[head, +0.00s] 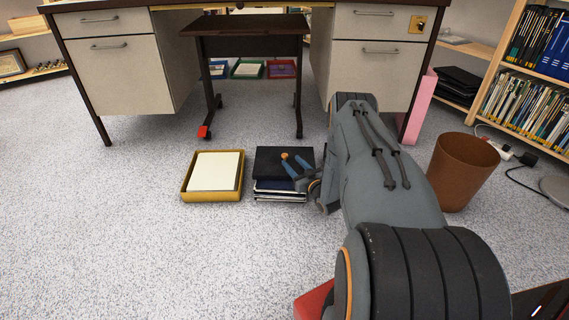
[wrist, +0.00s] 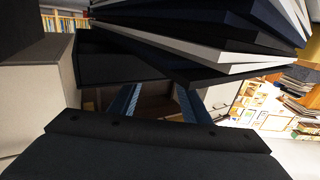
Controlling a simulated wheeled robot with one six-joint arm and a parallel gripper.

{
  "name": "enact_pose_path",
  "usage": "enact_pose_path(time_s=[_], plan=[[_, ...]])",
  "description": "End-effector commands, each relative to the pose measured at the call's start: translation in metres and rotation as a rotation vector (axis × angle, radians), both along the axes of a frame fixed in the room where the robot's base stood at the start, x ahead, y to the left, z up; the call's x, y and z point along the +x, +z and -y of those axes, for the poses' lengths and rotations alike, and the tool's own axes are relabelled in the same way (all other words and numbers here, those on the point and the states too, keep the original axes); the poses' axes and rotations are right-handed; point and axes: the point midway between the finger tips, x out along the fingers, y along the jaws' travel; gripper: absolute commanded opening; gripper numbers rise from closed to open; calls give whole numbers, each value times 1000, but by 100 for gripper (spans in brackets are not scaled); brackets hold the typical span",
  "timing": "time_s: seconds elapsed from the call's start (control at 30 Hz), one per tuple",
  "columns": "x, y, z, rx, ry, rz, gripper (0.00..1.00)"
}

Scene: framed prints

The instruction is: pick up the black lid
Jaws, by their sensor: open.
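A flat black piece, which appears to be the black lid (head: 268,163), lies on top of a small stack on the floor in the head view. White and dark edges show below it. I cannot tell whether the fingers touch the lid. In the wrist view my gripper (wrist: 155,88) is open, with a dark panel (wrist: 110,66) by the left finger; I cannot tell if it is the lid.
A yellow tray (head: 184,192) holding white paper sits left of the stack. A brown bin (head: 463,172) stands at the right. A desk (head: 120,75) and a small dark table (head: 245,25) are behind. The floor in front and left is clear. In the wrist view, dark and white slabs (wrist: 215,45) loom close.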

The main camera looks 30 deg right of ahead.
Motion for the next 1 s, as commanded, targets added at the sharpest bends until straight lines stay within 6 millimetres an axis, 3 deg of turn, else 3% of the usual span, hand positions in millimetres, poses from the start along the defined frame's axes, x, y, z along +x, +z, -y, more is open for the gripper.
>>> enact_pose_path(time_s=[0.3,0.6,0.67,0.87,1.0], plan=[[38,-5,-2,-2,2,1,43],[44,-3,-2,1,0,-1,43],[44,-3,-2,0,1,-1,36],[44,-3,-2,0,1,-1,3],[44,-3,-2,0,1,0,0]])
